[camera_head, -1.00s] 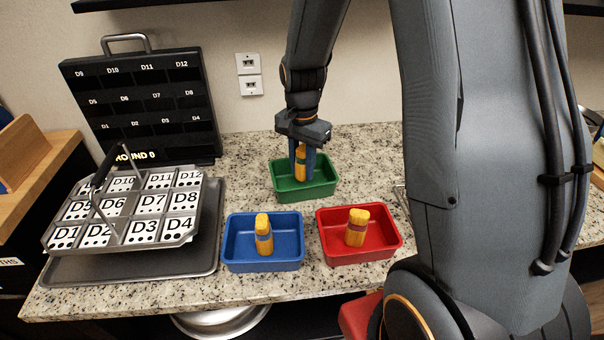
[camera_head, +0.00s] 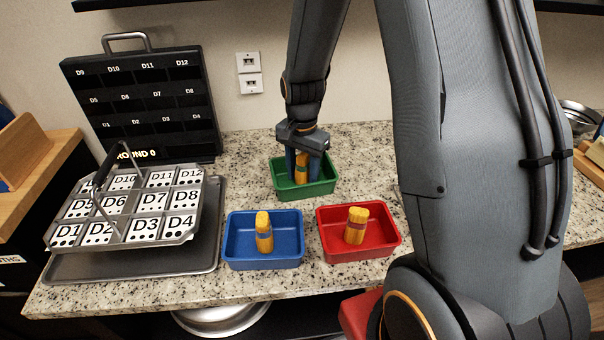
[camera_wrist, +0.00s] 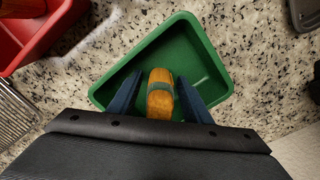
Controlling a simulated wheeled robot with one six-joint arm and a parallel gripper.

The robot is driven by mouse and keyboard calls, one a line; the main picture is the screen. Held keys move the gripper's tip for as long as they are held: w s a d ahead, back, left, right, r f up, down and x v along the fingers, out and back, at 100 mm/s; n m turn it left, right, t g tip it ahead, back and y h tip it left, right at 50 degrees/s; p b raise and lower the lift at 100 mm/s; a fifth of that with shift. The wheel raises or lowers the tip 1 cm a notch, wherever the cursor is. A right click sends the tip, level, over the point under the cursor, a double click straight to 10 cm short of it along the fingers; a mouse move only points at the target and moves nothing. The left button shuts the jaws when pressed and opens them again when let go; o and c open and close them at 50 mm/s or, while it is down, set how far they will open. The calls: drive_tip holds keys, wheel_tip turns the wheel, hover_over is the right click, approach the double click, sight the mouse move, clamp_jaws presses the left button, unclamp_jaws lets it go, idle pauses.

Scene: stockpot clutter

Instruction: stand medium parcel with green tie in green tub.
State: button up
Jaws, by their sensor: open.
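The yellow parcel with the green tie (camera_head: 301,168) stands inside the green tub (camera_head: 323,184) at the back of the counter. It also shows in the wrist view (camera_wrist: 160,97), where its base looks to be on or close to the tub floor. My gripper (camera_head: 302,172) reaches down into the tub with one blue finger on each side of the parcel. The gripper (camera_wrist: 160,95) is open, and in the wrist view small gaps show beside the parcel. The wrist body hides part of the near tub wall in that view.
A blue tub (camera_head: 238,261) and a red tub (camera_head: 340,257) stand in front, each holding a yellow parcel. A metal tray (camera_head: 130,268) with a rack of numbered cards (camera_head: 125,205) is at left. A black case (camera_head: 140,100) stands behind it.

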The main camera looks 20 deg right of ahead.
sight(303, 157)
drive_tip(key=shift+r, duration=0.1)
wheel_tip(303, 157, up, 12)
drive_tip(key=shift+f+b, duration=0.15)
drive_tip(key=shift+b, duration=1.05)
drive_tip(key=shift+s, duration=0.3)
drive_tip(key=s+f+n, duration=0.1)
drive_tip(key=s+n, duration=0.2)
drive_tip(key=s, duration=0.1)
drive_tip(key=s+f+n, duration=0.2)
drive_tip(key=s+n, duration=0.2)
drive_tip(key=s, duration=0.1)
drive_tip(key=s+a+f+n+t, duration=0.1)
drive_tip(key=s+f+n, duration=0.1)
drive_tip(key=s, duration=0.3)
drive_tip(key=shift+s+n, duration=0.1)
drive_tip(key=shift+n, duration=0.6)
